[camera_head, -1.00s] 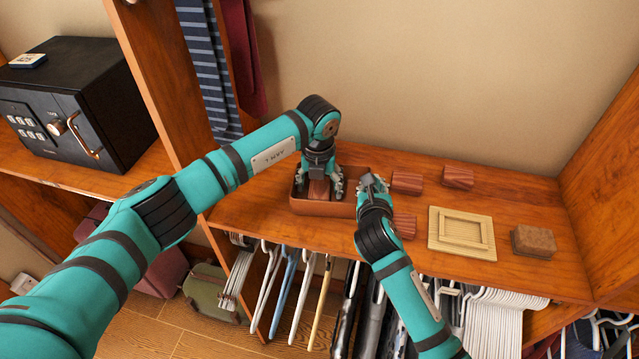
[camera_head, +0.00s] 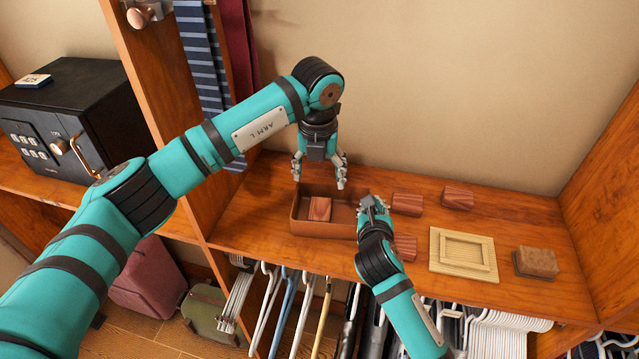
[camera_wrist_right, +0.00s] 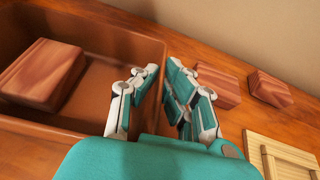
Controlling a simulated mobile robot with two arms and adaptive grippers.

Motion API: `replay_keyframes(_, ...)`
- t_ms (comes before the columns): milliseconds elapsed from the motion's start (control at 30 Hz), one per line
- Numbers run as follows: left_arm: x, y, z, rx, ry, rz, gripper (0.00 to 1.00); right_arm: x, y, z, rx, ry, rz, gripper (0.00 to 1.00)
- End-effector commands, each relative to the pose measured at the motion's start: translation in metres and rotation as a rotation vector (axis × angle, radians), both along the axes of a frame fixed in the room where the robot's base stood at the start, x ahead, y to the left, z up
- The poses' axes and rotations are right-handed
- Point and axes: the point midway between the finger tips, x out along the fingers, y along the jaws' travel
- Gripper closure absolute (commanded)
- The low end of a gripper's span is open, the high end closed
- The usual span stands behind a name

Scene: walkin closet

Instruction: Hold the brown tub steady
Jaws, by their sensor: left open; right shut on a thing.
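The brown tub (camera_head: 335,232) sits on the wooden shelf in the head view, with one reddish wooden block (camera_head: 320,208) lying in its left part. My left gripper (camera_head: 319,181) is open and empty above the tub's back side. My right gripper (camera_head: 373,203) is at the tub's right end, shut on its wall. In the right wrist view the tub (camera_wrist_right: 115,35) fills the left side, with the block (camera_wrist_right: 43,75) inside. There the right gripper's fingers (camera_wrist_right: 158,90) stand on either side of the tub's wall.
Reddish blocks (camera_head: 407,204), (camera_head: 457,197) and (camera_head: 405,247) lie right of the tub. A pale wooden frame (camera_head: 463,251) and a brown block (camera_head: 536,262) lie farther right. Hangers (camera_head: 290,300) hang below the shelf. A black safe (camera_head: 75,115) stands at left.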

Motion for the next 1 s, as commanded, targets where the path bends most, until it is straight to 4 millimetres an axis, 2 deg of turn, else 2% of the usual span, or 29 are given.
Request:
replay_keyframes(300, -0.001, 0.000, 0.003, 0.000, 0.000, 0.000, 0.28, 0.000, 0.000, 0.000, 0.000, -0.001, 0.000, 1.00)
replay_keyframes(333, -0.001, 0.000, 0.003, 0.000, 0.000, 0.000, 0.28, 0.000, 0.000, 0.000, 0.000, -0.001, 0.000, 0.91)
replay_keyframes(500, 0.000, 0.000, 0.003, 0.000, 0.000, 0.000, 0.28, 0.000, 0.000, 0.000, 0.000, -0.001, 0.000, 0.69)
replay_keyframes(533, 0.000, 0.000, 0.003, 0.000, 0.000, 0.000, 0.28, 0.000, 0.000, 0.000, 0.000, -0.001, 0.000, 0.67)
replay_keyframes(833, 0.000, 0.000, 0.003, 0.000, 0.000, 0.000, 0.28, -0.002, 0.000, 0.001, 0.000, 0.000, 0.000, 0.67)
replay_keyframes(1000, 0.000, 0.000, 0.003, 0.000, 0.000, 0.000, 0.28, -0.022, 0.001, 0.009, -0.001, 0.000, 0.001, 0.67)
